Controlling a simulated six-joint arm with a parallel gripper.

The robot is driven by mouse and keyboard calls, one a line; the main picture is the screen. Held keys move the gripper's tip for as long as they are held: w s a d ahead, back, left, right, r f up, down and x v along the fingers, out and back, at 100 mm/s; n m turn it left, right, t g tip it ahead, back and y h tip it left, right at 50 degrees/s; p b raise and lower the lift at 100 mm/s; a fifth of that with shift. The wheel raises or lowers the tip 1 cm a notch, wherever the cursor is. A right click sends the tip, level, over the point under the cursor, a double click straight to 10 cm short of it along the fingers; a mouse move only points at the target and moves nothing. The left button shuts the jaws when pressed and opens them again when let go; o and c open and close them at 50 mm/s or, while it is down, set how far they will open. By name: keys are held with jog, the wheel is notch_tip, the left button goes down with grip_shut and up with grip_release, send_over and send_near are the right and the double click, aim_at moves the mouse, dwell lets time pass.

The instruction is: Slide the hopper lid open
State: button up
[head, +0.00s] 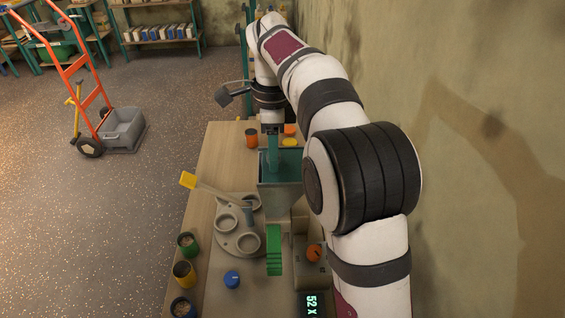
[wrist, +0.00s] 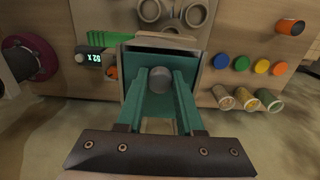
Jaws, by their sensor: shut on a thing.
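The hopper (head: 280,185) is a grey-teal box standing on the bench below my gripper. In the wrist view, its rim (wrist: 203,62) frames the teal hopper lid (wrist: 188,63). A round grey knob (wrist: 159,82) stands on the lid. My gripper (wrist: 159,84) is shut on this knob, with one teal finger on each side of it. A narrow dark strip shows between the lid and the hopper rim at the top of the wrist view. In the head view, my gripper (head: 272,148) reaches down at the hopper, and the knob is hidden.
A grey round-holed plate (head: 238,225) with a yellow-ended lever (head: 188,180) stands left of the hopper. Several coloured cups and caps line the bench's left edge. A green part (head: 274,250) and a counter display (head: 312,304) are at the front. A wall is close on the right.

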jog(key=d, duration=0.9)
jog(key=shift+d, duration=0.2)
jog(key=shift+a, duration=0.1)
dwell(0.5)
jog(key=o, duration=0.9)
jog(key=shift+o, duration=0.2)
notch_tip(320, 180, up, 12)
